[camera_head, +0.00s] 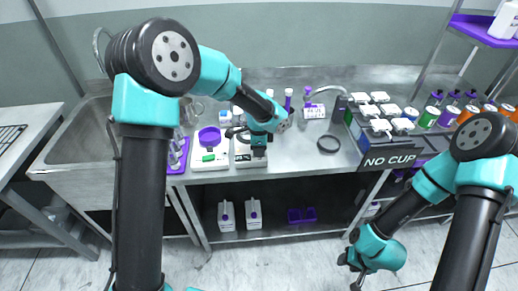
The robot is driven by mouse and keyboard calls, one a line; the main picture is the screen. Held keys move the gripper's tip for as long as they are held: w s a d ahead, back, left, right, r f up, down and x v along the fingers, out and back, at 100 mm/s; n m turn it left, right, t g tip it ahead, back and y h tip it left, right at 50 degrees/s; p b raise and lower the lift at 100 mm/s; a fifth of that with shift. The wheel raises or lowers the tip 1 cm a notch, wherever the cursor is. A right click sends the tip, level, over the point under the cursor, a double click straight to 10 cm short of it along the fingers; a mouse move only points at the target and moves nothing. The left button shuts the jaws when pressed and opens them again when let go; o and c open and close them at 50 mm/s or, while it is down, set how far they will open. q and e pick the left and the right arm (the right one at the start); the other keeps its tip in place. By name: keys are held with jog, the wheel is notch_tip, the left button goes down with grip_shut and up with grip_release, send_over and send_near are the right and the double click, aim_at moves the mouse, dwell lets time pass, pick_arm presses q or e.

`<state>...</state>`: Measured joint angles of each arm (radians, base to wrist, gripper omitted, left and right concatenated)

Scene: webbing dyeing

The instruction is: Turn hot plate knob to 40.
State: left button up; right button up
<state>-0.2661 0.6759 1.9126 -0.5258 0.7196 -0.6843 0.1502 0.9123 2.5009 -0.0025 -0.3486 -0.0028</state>
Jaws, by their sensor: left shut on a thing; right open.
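My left gripper (259,152) reaches down over the front of a small white device (243,161) on the steel bench, which appears to be the hot plate. It is shut at the device's front, where the knob would be. The gripper covers the knob, so its setting cannot be read. To its left stands another white device (209,162) with a round purple top and a green patch on its front. My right gripper (357,271) hangs low at the lower right, in front of the bench, open and away from everything.
A "NO CUP" sign (390,161) fronts several white-topped units. Several colored bottles stand at the right. A purple rack (178,155) is at the left, beside the sink.

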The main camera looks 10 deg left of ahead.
pick_arm(q)
jog(key=shift+m, duration=0.6)
jog(key=o, duration=0.9)
jog(key=shift+r, duration=0.1)
notch_tip(320, 180, up, 17)
jog(key=shift+r, duration=0.15)
dwell(0.4)
